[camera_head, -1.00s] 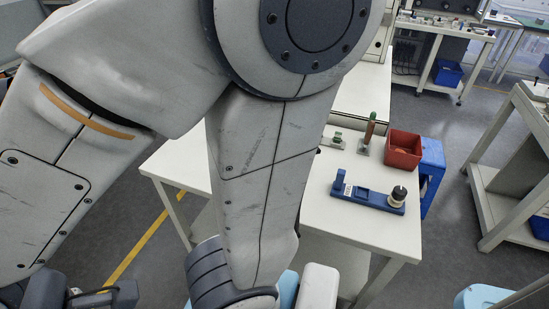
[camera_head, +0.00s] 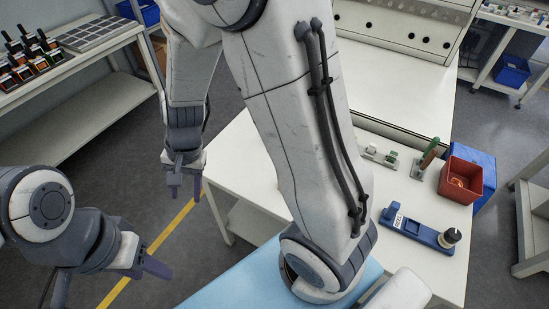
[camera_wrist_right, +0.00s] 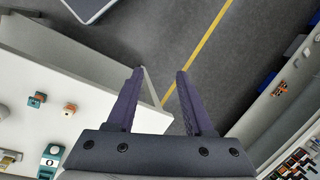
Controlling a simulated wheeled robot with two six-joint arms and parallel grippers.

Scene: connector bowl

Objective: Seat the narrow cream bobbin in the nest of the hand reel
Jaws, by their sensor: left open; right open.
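A long blue fixture (camera_head: 415,230) lies on the white table at the right of the head view. A small upright with a white label stands at its left end. A round piece (camera_head: 452,236) with a black top and a pale part below sits at its right end. I cannot tell whether this fixture is the hand reel, and I cannot pick out the narrow cream bobbin for certain. My left gripper (camera_head: 158,267) is open at lower left, off the table. My right gripper (camera_head: 185,191) is open past the table's left edge; its empty fingers show in the right wrist view (camera_wrist_right: 159,73).
A red bin (camera_head: 466,178) with an orange coil inside stands by a blue crate (camera_head: 486,165). The right wrist view shows orange-brown parts (camera_wrist_right: 37,100) and a teal part (camera_wrist_right: 50,160) on a white table.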

